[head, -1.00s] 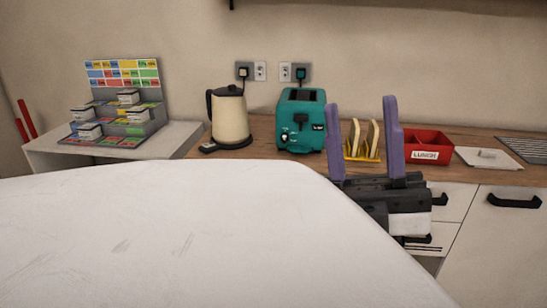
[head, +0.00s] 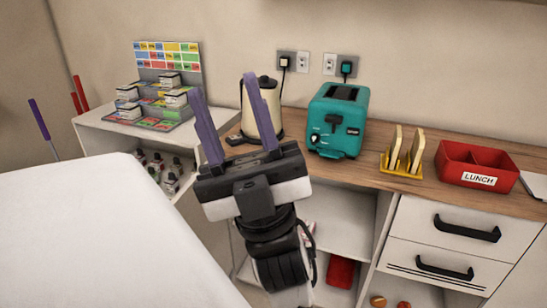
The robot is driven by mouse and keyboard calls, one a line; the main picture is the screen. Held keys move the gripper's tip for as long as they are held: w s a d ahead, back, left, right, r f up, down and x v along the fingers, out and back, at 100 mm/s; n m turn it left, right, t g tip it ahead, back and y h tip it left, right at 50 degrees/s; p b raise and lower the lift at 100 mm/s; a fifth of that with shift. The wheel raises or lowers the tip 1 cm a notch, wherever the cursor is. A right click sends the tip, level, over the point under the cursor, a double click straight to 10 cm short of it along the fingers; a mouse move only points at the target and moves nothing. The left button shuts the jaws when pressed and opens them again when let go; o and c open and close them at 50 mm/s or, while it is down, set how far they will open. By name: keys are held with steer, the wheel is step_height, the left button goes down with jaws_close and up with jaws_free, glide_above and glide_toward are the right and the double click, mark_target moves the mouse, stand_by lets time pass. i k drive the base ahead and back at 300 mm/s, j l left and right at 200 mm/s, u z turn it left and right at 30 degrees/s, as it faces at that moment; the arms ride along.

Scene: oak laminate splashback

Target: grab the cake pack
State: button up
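My gripper (head: 223,90) has two purple fingers that point up and stand apart, with nothing seen between them. It is open in the middle of the head view, in front of the counter, with the kettle behind its right finger. I cannot pick out a cake pack for certain. Small white-and-dark packs (head: 169,79) sit on a grey stepped stand (head: 172,60) at the left, too small to read.
The wooden counter holds a cream kettle (head: 262,118), teal toaster (head: 337,122), yellow toast rack (head: 401,170) and red LUNCH box (head: 476,165). A large white surface (head: 100,235) fills the lower left. A red object (head: 341,271) lies in the open cabinet below.

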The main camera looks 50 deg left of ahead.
mark_target(311, 224)
steer(key=i+l+u, duration=0.1)
steer(key=u, duration=0.25)
steer(key=l+u, duration=0.2)
steer(key=u, duration=0.2)
steer(key=i+l+u, duration=0.1)
steer(key=u, duration=0.25)
steer(key=i+l+u, duration=0.25)
steer(key=l+u, duration=0.3)
steer(key=i, duration=0.7)
